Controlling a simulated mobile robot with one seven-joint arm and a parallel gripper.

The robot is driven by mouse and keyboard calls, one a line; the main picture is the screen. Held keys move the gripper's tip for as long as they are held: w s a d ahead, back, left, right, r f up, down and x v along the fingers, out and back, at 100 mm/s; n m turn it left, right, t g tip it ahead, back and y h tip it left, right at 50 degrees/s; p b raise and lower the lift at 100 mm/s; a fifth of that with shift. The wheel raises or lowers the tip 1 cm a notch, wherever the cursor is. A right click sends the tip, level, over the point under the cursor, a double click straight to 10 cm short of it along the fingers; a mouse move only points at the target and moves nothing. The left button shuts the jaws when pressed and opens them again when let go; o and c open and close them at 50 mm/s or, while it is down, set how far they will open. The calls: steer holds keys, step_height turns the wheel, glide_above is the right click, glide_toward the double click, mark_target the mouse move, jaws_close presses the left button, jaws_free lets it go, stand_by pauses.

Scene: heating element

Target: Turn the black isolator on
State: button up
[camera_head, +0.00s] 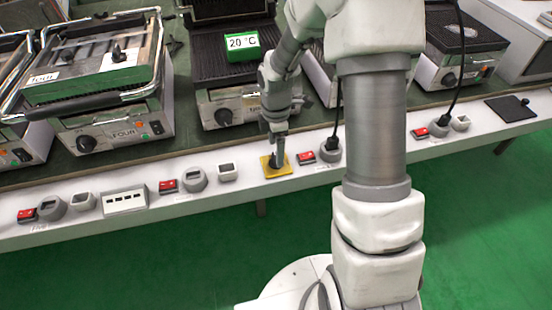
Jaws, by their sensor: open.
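A yellow square plate (286,170) with a dark knob on it lies on the white front ledge, near the middle of the view; this looks like the black isolator. My gripper (276,157) points down right over the plate, and its fingers are around or beside the dark knob; I cannot tell which. The fingers and the knob overlap, so the knob's angle is hidden. My gripper is open.
Contact grills (110,100) stand behind; one bears a green "20 °C" display (242,41). A black plate (510,107) lies at the right.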

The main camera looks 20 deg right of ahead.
steer(key=shift+f+b, duration=0.4)
steer(key=shift+f, duration=1.25)
steer(key=c, duration=1.4)
